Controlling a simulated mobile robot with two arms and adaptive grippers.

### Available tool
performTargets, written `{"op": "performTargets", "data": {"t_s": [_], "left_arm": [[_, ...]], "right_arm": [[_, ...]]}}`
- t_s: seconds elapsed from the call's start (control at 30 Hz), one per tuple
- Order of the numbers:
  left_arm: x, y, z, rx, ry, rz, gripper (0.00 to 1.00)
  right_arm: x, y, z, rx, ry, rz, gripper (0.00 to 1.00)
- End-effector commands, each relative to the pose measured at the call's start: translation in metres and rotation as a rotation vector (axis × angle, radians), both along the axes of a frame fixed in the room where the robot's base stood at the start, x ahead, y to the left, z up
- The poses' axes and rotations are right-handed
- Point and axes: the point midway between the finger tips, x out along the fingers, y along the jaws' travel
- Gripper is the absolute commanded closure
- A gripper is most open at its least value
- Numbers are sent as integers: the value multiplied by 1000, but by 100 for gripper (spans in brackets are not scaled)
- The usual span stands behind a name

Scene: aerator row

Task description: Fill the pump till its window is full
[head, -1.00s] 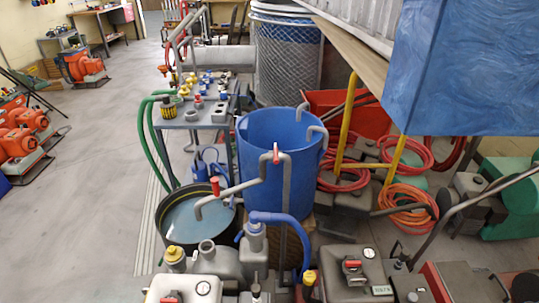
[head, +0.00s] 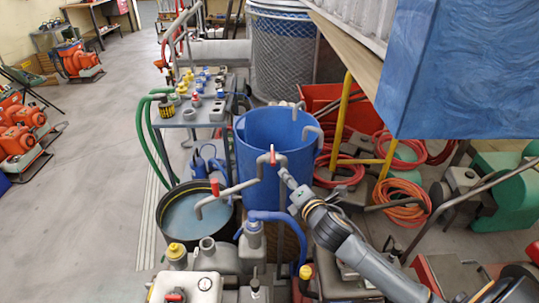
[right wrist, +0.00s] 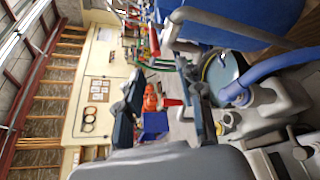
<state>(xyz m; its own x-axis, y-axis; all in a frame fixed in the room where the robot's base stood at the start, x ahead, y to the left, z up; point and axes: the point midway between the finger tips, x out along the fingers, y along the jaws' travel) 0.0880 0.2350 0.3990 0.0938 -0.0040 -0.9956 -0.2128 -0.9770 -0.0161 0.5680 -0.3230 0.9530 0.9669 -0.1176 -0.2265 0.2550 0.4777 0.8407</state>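The grey pump (head: 225,261) stands at the lower middle of the head view, with an open upright port (head: 207,246), a yellow-capped port (head: 176,251) and a blue hose (head: 275,216). I cannot make out its window. A grey pipe (head: 240,188) with two red handles, one by the spout (head: 215,187) and one at the upper bend (head: 273,156), ends over a black tub of water (head: 165,222). My right gripper (head: 286,177) is beside the pipe's riser, just below the upper handle. Its fingers are apart and empty in the right wrist view (right wrist: 163,95). My left gripper is out of view.
A blue barrel (head: 252,160) stands behind the pipe. A cart (head: 189,116) with small fittings is at the left, with green hoses beside it. Red and orange hose coils (head: 401,203) lie at the right. A blue block (head: 465,70) hangs upper right.

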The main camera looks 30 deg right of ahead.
Motion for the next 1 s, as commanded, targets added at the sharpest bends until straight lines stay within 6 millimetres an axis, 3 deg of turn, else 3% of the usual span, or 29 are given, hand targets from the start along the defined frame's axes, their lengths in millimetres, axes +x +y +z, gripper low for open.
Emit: {"op": "performTargets", "data": {"t_s": [0.1, 0.27, 0.7, 1.0], "left_arm": [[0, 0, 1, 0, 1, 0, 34], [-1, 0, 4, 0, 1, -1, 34], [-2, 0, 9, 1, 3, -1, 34], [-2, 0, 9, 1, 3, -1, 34]], "right_arm": [[5, 0, 9, -30, -14, 9, 63], [26, -2, 5, -27, -14, 8, 63], [106, -12, -14, -24, -12, 7, 63], [132, -15, -21, -24, -12, 8, 63]]}}
